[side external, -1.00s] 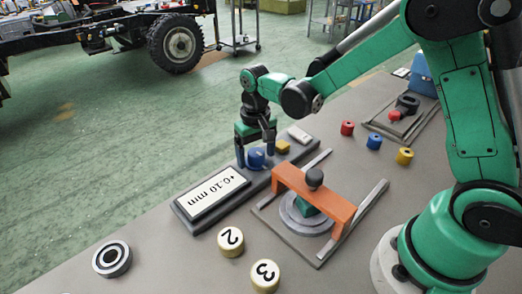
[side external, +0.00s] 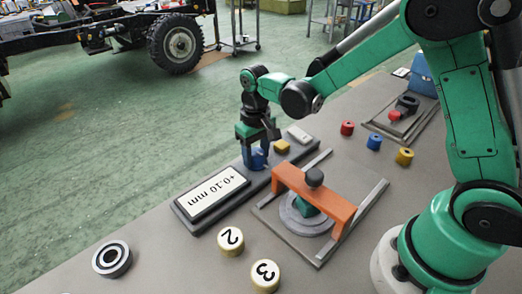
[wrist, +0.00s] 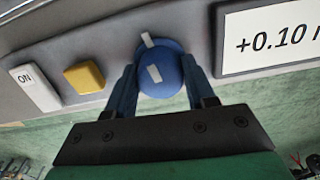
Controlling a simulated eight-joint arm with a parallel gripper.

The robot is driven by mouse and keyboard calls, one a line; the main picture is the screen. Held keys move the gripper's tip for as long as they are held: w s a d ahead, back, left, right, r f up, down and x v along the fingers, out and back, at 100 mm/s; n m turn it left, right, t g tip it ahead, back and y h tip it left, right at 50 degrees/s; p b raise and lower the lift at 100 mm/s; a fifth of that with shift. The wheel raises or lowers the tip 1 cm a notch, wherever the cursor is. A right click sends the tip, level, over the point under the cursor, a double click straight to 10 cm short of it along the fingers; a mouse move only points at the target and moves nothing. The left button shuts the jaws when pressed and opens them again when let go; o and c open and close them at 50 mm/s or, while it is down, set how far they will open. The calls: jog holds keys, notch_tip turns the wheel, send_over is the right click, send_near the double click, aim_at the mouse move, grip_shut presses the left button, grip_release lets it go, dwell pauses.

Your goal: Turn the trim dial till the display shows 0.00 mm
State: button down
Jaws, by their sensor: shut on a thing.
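The trim dial is a blue round knob (wrist: 160,75) with a white mark, on the grey panel; it also shows in the side view (side external: 256,158). My gripper (wrist: 158,80) points down at the panel and is shut on the dial, one finger on each side of it. A second white mark sits on the panel beside the dial, and the dial's mark is close to in line with it. The display (side external: 213,195) reads +0.10 mm; in the wrist view the display (wrist: 268,42) is cut off at the right edge.
A yellow button (wrist: 85,75) and a white ON switch (wrist: 35,88) sit beside the dial. An orange bridge (side external: 313,197) stands over a round fixture near the panel. Numbered discs (side external: 230,241) and a bearing ring (side external: 112,259) lie in front. Red, blue and yellow pieces stand at the right.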

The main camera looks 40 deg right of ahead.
aim_at(256, 152)
jog(key=n, duration=0.5)
jog(key=shift+n, duration=0.6)
jog(key=shift+c, duration=1.5)
grip_release()
jog(key=shift+r, duration=2.85)
